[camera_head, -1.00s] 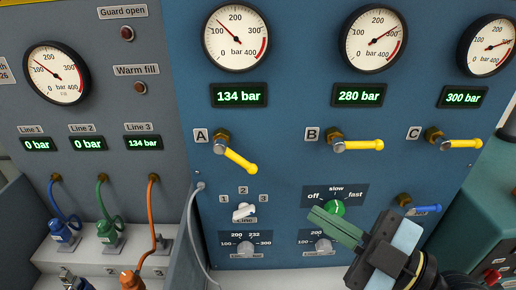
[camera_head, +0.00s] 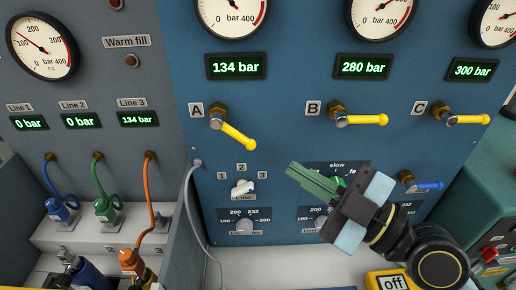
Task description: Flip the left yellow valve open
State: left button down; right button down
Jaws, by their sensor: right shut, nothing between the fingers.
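The left yellow valve (camera_head: 236,134), beside label A, has its lever slanting down to the right from its brass fitting. The yellow valve at B (camera_head: 364,120) and the yellow valve at C (camera_head: 464,120) have levers lying level to the right. My right gripper (camera_head: 292,170) is shut and empty, with its green fingers pointing up-left. It is below and right of the left valve's lever tip, apart from it in the picture. It covers part of the slow/fast dial. My left gripper is not in view.
A white selector knob (camera_head: 242,187) and a pressure knob (camera_head: 244,226) sit below the left valve. A grey hose (camera_head: 188,215) hangs at the panel's left edge. A blue valve (camera_head: 428,186) is at right. Displays (camera_head: 236,67) read 134, 280 and 300 bar.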

aim_at(238, 136)
jog(key=p+x, duration=0.1)
jog(key=x, duration=0.2)
jog(key=f+p+x, duration=0.1)
jog(key=x, duration=0.2)
jog(key=w+p+x, duration=0.1)
jog(key=x, duration=0.1)
jog(key=shift+w+f, duration=0.1)
jog(key=shift+w, duration=0.25)
jog(key=shift+w+a+f, duration=0.2)
jog(key=shift+w+f, duration=0.05)
jog(key=shift+w, duration=0.15)
